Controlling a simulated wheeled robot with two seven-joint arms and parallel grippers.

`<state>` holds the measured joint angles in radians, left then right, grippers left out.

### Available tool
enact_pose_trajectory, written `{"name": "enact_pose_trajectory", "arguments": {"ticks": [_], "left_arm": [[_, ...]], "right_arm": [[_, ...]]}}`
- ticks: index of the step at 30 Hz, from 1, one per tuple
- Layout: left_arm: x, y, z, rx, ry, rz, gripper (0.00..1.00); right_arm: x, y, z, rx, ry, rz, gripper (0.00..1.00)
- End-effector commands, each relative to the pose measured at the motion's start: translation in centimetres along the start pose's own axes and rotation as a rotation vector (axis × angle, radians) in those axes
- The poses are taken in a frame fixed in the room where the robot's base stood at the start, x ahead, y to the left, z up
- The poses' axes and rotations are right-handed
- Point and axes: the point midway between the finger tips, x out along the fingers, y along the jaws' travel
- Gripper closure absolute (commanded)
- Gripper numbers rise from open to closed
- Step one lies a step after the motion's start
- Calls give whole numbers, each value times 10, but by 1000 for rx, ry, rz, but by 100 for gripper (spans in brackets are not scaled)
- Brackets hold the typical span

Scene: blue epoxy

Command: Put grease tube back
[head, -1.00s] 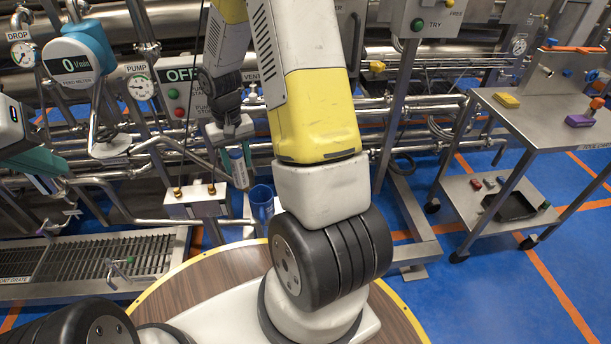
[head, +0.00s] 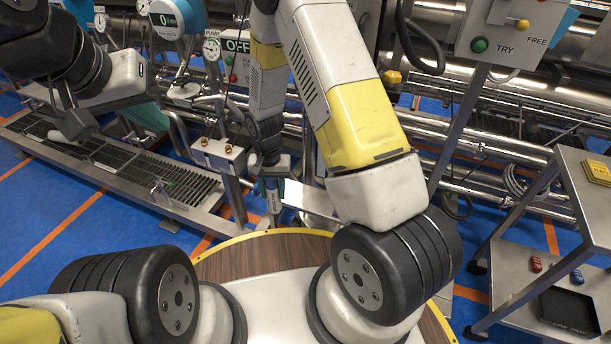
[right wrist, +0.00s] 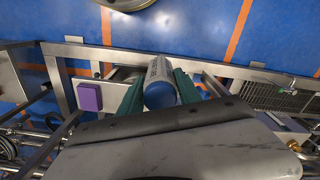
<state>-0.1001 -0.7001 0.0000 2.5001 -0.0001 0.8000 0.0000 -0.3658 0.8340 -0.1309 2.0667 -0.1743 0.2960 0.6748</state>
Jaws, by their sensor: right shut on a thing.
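The grease tube (head: 272,200), grey with a blue end, hangs roughly upright below my right gripper (head: 270,180) in the head view. In the right wrist view the tube (right wrist: 160,92) sits between the two green fingers of the right gripper (right wrist: 160,85), with its blue end toward the camera and printing further along it. The right gripper is shut on it, above the metal frame beside the round wooden top. My left gripper (head: 77,126) is over the grating at the left; its fingers are not clear. I cannot tell where the tube's place is.
A drain grating (head: 110,160) runs along the left. A metal block with brass knobs (head: 218,155) stands close left of the tube. A steel cart (head: 585,185) is at the right. A purple block (right wrist: 90,97) shows in the right wrist view. Pipes fill the back.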

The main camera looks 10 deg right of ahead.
Motion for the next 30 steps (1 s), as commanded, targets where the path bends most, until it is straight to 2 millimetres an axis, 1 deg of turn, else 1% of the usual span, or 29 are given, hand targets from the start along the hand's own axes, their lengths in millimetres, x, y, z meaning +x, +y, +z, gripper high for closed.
{"name": "enact_pose_trajectory", "arguments": {"ticks": [1,2,5,15,19,22,26,28,30], "left_arm": [[0,0,0,0,0,0,100],[0,0,0,0,0,0,100],[0,0,0,0,0,0,100],[0,0,0,0,0,0,100],[0,0,0,0,0,0,100],[0,0,0,0,0,0,100],[0,0,0,0,0,0,100],[0,0,0,0,0,0,100],[0,0,0,0,0,0,100]], "right_arm": [[6,-3,2,9,2,4,100],[9,-3,1,17,5,4,100],[12,8,-9,30,8,4,100],[20,78,-66,30,6,3,100],[22,100,-85,29,7,3,100],[23,110,-94,24,8,3,100],[25,116,-98,23,6,4,100],[29,116,-98,22,5,4,100],[38,116,-98,21,3,5,100]]}}
